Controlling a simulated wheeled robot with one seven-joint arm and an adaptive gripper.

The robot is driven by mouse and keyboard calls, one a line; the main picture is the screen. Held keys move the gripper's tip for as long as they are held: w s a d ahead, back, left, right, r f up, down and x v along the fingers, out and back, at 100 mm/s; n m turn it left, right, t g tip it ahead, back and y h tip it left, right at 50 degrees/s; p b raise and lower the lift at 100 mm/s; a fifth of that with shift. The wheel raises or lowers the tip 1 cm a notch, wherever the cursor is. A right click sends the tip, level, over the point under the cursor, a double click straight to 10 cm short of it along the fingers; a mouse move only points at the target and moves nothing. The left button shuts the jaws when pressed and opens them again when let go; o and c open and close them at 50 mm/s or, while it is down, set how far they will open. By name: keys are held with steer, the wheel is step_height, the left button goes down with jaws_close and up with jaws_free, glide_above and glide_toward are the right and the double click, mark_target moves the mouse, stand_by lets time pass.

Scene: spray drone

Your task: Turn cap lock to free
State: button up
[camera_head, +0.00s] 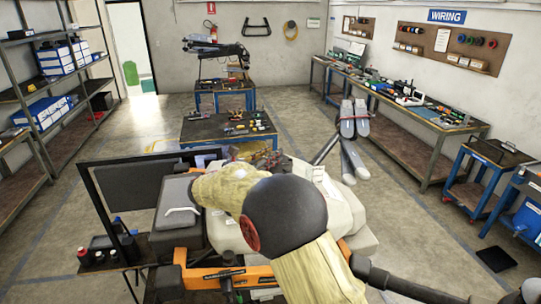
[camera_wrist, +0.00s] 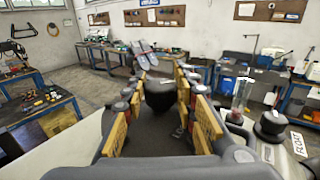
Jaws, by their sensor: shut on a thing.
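In the wrist view my gripper (camera_wrist: 160,112) has its two yellow-padded fingers on either side of a dark round cap (camera_wrist: 160,92), and is shut on it. The cap's lower part and any lock mark on it are hidden by the fingers. The pale body of the spray drone (camera_wrist: 75,145) shows below and left of the fingers. In the head view the drone's pale tank (camera_head: 345,215) sits on an orange frame, and my arm's yellow-covered links and black joint hide the gripper and the cap.
Right of my fingers are another black cap (camera_wrist: 271,122), a clear tube with red inside (camera_wrist: 241,93) and a FLOAT label (camera_wrist: 299,144). Folded grey drone arms (camera_head: 354,120) rise behind. A dark panel (camera_head: 130,185) stands left.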

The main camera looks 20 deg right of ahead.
steer(key=shift+t, duration=0.3)
steer(key=shift+n+t+y+b, duration=0.6)
steer(key=shift+n+t, duration=0.1)
steer(key=shift+t, duration=0.1)
steer(key=o, duration=1.2)
steer(key=shift+c, duration=0.2)
steer(key=v, duration=1.2)
